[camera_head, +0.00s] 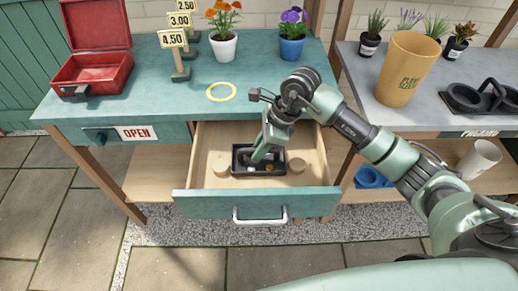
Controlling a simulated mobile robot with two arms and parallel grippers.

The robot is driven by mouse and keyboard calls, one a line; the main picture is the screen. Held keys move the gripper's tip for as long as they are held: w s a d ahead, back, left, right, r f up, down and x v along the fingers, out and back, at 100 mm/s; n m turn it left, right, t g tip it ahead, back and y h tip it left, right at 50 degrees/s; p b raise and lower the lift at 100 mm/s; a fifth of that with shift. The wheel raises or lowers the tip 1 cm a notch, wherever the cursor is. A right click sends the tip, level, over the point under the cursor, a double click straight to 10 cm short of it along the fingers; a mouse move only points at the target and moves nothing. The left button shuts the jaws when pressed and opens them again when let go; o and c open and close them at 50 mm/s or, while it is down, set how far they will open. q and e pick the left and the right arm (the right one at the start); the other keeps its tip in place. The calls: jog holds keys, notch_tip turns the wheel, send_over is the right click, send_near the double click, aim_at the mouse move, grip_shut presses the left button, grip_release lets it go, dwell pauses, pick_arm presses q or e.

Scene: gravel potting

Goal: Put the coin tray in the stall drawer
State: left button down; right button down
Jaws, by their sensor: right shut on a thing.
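The coin tray (240,169) is a small black tray with coins in it. It sits inside the open stall drawer (205,160), between two round wooden pieces. The drawer has a teal front with a white handle and is pulled out from the teal stall table. My right gripper (262,156) reaches down into the drawer and is shut on the coin tray. The fingertips are partly hidden by the gripper body. I cannot tell whether the tray rests fully on the drawer floor. My left gripper is not in view.
A grey side table at right holds a tan cup (405,70) and a black carrier (482,97).

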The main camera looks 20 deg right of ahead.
jog(key=c, duration=1.4)
grip_release()
jog(key=shift+d+f, duration=0.1)
jog(key=shift+o, duration=0.2)
jog(key=shift+r+p, duration=0.4)
jog(key=shift+p, duration=0.05)
jog(key=p+v, duration=0.5)
jog(key=v, duration=0.6)
jog(key=shift+d+r, duration=0.25)
jog(key=shift+s, duration=0.1)
